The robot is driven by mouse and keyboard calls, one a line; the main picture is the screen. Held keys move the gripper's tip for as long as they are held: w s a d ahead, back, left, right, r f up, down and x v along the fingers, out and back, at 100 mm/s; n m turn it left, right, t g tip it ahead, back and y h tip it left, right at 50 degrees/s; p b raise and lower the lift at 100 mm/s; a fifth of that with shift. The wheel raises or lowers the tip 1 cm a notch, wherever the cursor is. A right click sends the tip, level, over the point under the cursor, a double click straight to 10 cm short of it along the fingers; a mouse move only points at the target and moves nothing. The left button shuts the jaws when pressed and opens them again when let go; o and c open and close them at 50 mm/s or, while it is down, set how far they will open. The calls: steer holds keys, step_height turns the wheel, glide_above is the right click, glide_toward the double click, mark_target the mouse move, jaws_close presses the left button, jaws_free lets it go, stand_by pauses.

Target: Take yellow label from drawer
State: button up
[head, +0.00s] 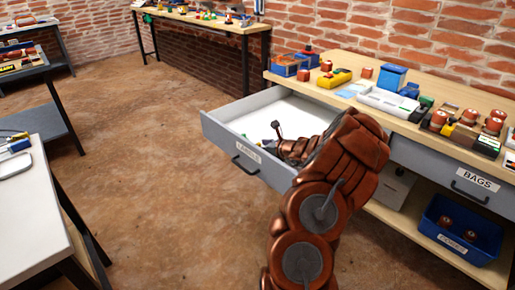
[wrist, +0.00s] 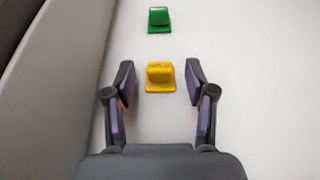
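The yellow label (wrist: 160,77) lies on the white drawer floor in the wrist view, a small block with a raised ridge. My gripper (wrist: 160,88) is open above it, with one finger on either side and gaps between the fingers and the label. A green label (wrist: 159,20) of similar shape lies farther off. In the head view the drawer (head: 229,154) marked LABELS is pulled out, and my gripper (head: 279,141) reaches down into it. The yellow label is not clearly seen in the head view.
The drawer's grey side wall (wrist: 50,75) runs close along the left in the wrist view. The wooden workbench (head: 440,90) above holds blue bins and several parts. A shut BAGS drawer (head: 470,189) and a blue crate (head: 462,232) are at right.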

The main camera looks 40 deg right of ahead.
steer(key=c, duration=0.7)
steer(key=shift+c, duration=0.2)
